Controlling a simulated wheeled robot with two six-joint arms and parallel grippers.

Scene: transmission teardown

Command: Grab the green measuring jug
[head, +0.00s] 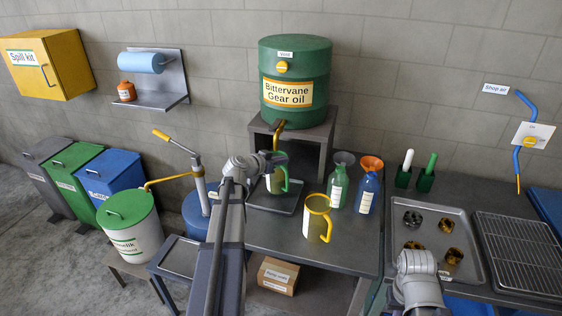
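The green measuring jug (275,183) is a pale jug with a green handle on its right side. It stands upright below the tap of the gear oil drum, over a dark tray (259,200). My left gripper (272,159) is at the jug's upper left rim and covers part of it. Its fingers are too small and dark to tell whether they are open or closed on the jug. My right arm shows only at the bottom right, and its gripper is not in view.
The green gear oil drum (295,75) sits on a stand (318,133) behind the jug. A yellow-handled jug (317,218) stands to the right, near a green bottle (338,190) and a blue bottle (368,192). The bench (290,238) is clear in front.

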